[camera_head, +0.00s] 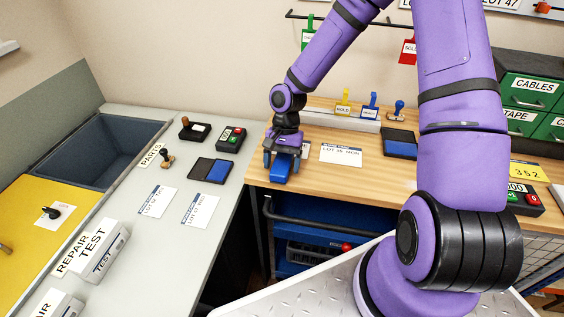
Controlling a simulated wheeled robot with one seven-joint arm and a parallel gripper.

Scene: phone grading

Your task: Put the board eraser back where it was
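A blue block that looks like the board eraser (281,172) is at the near left edge of the wooden bench (330,177). My gripper (283,164) points down over it, with one finger on each side. The fingers and palm hide part of the block. I cannot tell whether the fingers press on it or whether it rests on the wood or is slightly raised.
A white card (341,154) lies right of my gripper, with a black and blue ink pad (399,144) beyond it. A white ledge (345,121) runs behind. The grey counter (185,255) at left holds stamps, cards and another ink pad (211,170).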

